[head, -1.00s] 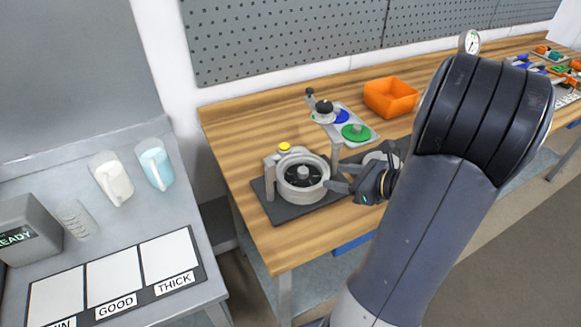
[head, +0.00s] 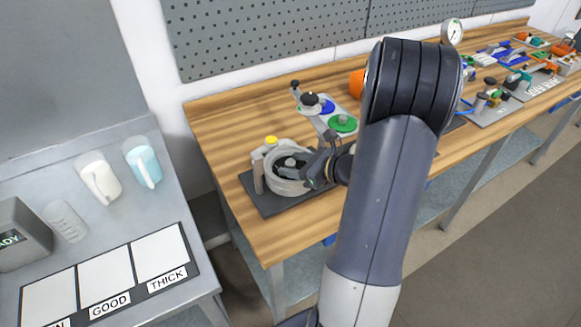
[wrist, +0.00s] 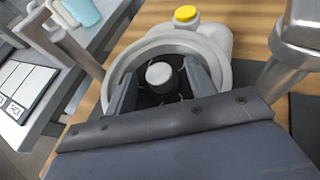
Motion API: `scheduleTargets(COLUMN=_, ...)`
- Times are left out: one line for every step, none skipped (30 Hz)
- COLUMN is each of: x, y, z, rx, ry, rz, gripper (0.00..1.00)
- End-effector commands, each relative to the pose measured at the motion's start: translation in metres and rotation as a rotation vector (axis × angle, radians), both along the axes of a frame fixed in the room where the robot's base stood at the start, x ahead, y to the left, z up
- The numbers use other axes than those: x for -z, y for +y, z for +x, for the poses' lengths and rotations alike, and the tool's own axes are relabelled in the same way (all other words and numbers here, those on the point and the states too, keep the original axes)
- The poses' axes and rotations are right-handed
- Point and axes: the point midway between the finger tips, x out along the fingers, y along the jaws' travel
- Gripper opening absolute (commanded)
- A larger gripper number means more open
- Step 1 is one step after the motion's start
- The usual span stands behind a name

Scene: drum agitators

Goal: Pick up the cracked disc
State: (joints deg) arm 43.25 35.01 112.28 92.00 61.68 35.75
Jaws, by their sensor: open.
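A grey round drum (wrist: 215,52) stands on a dark base plate (head: 262,197) on the wooden bench. Inside it lies a dark disc (wrist: 158,98) with a pale-topped central hub (wrist: 159,74). I cannot make out a crack on it. My gripper (head: 312,172) is at the drum's right side in the head view, reaching over its rim. In the wrist view my gripper (wrist: 161,84) has its two fingers apart, one on each side of the hub, with a gap to it. My gripper hides part of the disc.
A tilted grey tray behind the drum holds a blue disc (head: 327,106), a green disc (head: 343,123) and a black-topped piece (head: 310,100). A yellow cap (head: 271,141) sits by the drum's rim. An orange bin (head: 356,84) is partly hidden by my arm.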

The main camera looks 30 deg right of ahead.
Motion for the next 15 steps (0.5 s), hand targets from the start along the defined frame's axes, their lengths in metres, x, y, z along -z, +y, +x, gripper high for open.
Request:
scheduleTargets(x=0.0001, y=0.0000, z=0.0002, rx=0.000, ry=0.000, rz=0.000, gripper=0.52)
scheduleTargets(x=0.0001, y=-0.0001, z=0.0001, rx=0.000, ry=0.000, rz=0.000, gripper=0.52)
scheduleTargets(x=0.0001, y=-0.0002, z=0.0001, rx=0.001, ry=0.000, rz=0.000, gripper=0.52)
scheduleTargets(x=0.0001, y=-0.0001, z=0.0000, rx=0.000, ry=0.000, rz=0.000, gripper=0.52)
scheduleTargets(x=0.0001, y=-0.0002, z=-0.0001, rx=0.000, ry=0.000, rz=0.000, gripper=0.52)
scheduleTargets(x=0.0001, y=-0.0002, z=-0.0001, rx=0.000, ry=0.000, rz=0.000, gripper=0.48)
scheduleTargets(x=0.0001, y=-0.0002, z=-0.0001, rx=0.000, ry=0.000, rz=0.000, gripper=0.46)
scheduleTargets(x=0.0000, y=-0.0002, z=-0.0001, rx=0.000, ry=0.000, rz=0.000, gripper=0.43)
scheduleTargets(x=0.0000, y=-0.0002, z=-0.0001, rx=0.000, ry=0.000, rz=0.000, gripper=0.40)
scheduleTargets(x=0.0000, y=-0.0002, z=-0.0001, rx=0.000, ry=0.000, rz=0.000, gripper=0.38)
scheduleTargets(x=0.0000, y=-0.0002, z=-0.0001, rx=0.000, ry=0.000, rz=0.000, gripper=0.35)
scheduleTargets(x=0.0000, y=-0.0002, z=-0.0001, rx=0.000, ry=0.000, rz=0.000, gripper=0.32)
scheduleTargets(x=0.0000, y=-0.0002, z=-0.0002, rx=0.000, ry=0.000, rz=0.000, gripper=0.29)
scheduleTargets(x=0.0000, y=-0.0002, z=-0.0003, rx=0.000, ry=0.000, rz=0.000, gripper=0.27)
scheduleTargets(x=0.0000, y=-0.0002, z=-0.0003, rx=0.000, ry=0.000, rz=0.000, gripper=0.24)
